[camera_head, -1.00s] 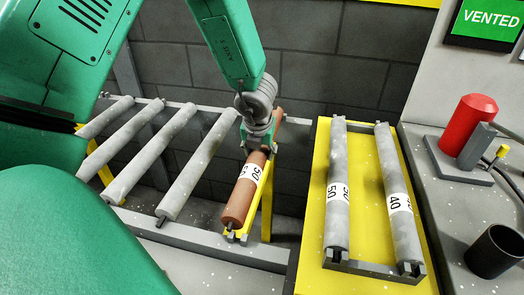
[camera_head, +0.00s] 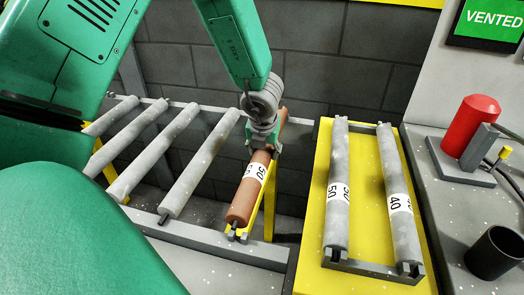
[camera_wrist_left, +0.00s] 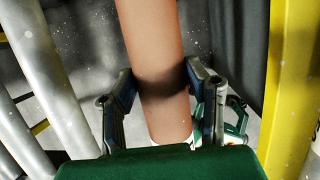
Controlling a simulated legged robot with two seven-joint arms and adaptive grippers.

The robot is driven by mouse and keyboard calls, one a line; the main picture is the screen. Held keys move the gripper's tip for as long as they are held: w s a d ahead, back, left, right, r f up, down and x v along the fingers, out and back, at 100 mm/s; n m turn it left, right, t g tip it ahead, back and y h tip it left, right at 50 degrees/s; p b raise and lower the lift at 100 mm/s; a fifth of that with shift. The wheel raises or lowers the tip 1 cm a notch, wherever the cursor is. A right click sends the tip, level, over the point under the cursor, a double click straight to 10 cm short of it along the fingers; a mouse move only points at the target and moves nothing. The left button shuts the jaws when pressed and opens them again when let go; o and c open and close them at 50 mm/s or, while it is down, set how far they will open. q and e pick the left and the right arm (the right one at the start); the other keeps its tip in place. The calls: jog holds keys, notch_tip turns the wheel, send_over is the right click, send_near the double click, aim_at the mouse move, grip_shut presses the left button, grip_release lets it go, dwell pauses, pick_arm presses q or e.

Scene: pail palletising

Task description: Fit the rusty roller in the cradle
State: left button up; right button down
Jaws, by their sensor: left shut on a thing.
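The rusty roller (camera_head: 242,205) is orange-brown with a white "50" label and a dark shaft stub at its near end. My left gripper (camera_head: 264,141) is shut around it toward its far end. In the left wrist view the roller (camera_wrist_left: 160,50) passes between the two fingers (camera_wrist_left: 160,95). The roller lies lengthwise over the cradle (camera_head: 240,236), a grey and yellow bracket in the conveyor frame. Its near stub is at the bracket; I cannot tell whether it is seated. The far end is partly hidden by my gripper. My right gripper is not in view.
Several grey rollers (camera_head: 198,168) lie in the conveyor frame to the left. Two grey rollers (camera_head: 337,205) marked 50 and 40 rest in a rack on a yellow stand (camera_head: 375,280) at right. A red cylinder (camera_head: 472,122) and a black cup (camera_head: 494,252) are on the grey bench.

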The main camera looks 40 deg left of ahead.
pick_arm(q)
jog(key=shift+w+d+r, duration=0.1)
jog(key=shift+d, duration=0.35)
jog(key=shift+d, duration=0.1)
dwell(0.4)
jog(key=shift+f+b, duration=1.55)
jog(key=o, duration=1.5)
